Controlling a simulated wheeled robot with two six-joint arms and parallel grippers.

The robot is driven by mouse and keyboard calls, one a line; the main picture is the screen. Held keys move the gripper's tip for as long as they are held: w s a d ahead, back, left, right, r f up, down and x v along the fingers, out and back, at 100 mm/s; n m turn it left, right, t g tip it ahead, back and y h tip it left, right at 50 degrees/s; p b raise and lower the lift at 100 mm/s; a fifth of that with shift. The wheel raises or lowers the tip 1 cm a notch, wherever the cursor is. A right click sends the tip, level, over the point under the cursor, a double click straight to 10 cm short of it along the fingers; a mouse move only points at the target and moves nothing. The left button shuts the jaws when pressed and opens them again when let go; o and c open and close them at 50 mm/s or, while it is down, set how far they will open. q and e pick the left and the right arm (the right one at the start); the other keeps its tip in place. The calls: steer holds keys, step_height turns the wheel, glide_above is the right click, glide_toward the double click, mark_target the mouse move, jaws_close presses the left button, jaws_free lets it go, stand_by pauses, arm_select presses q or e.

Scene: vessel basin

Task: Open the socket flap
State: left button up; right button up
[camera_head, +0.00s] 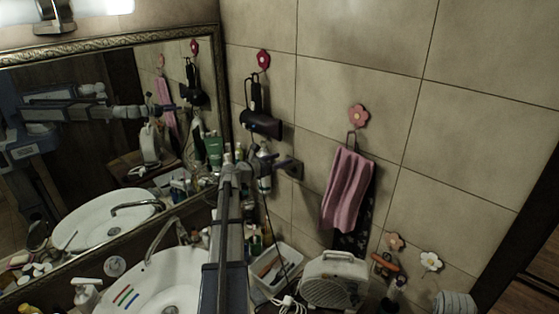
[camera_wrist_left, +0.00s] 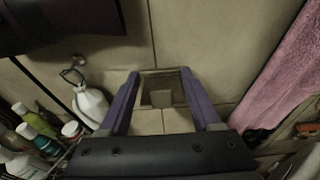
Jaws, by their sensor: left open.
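The socket (camera_head: 295,170) is a small dark square unit on the tiled wall, below and right of the hanging hair dryer. In the left wrist view the socket (camera_wrist_left: 162,78) shows as a square frame with a lighter block in its middle. I cannot tell how its flap stands. My left gripper (camera_head: 281,161) is open, its purple fingers in front of the socket. In the wrist view the fingers of my left gripper (camera_wrist_left: 160,90) are either side of the frame, with nothing held. Whether they touch it is unclear. My right gripper is not in view.
A hair dryer (camera_head: 262,124) hangs left of the socket and a pink towel (camera_head: 347,190) hangs right. Bottles (camera_wrist_left: 40,140) stand below left. A fan heater (camera_head: 334,280), a white tray (camera_head: 272,270) and the washbasin (camera_head: 160,289) are below. The mirror (camera_head: 100,150) fills the left.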

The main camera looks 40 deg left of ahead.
arm_select(q)
steer(key=s+r+p, duration=0.1)
steer(key=s, duration=0.6)
steer(key=shift+s+a, duration=0.3)
steer(key=shift+s, duration=0.05)
steer(key=shift+r, duration=0.1)
steer(key=shift+c, duration=0.2)
steer(key=shift+f, duration=0.25)
steer(key=shift+c, duration=0.8)
steer(key=s+f+t+b, duration=0.1)
steer(key=f+b, duration=0.3)
steer(key=b, duration=0.2)
steer(key=s+f+t+b, duration=0.1)
steer(key=s+f+b, duration=0.1)
steer(key=f+b, duration=0.2)
steer(key=s+f+t+b, duration=0.1)
steer(key=f+b, duration=0.3)
steer(key=b, duration=0.6)
steer(key=shift+s+a+f+t, duration=0.15)
steer(key=shift+a+f+t, duration=0.05)
steer(key=shift+f+t, duration=0.1)
jaws_close()
steer(key=shift+s+b, duration=0.2)
steer(key=shift+b, duration=0.15)
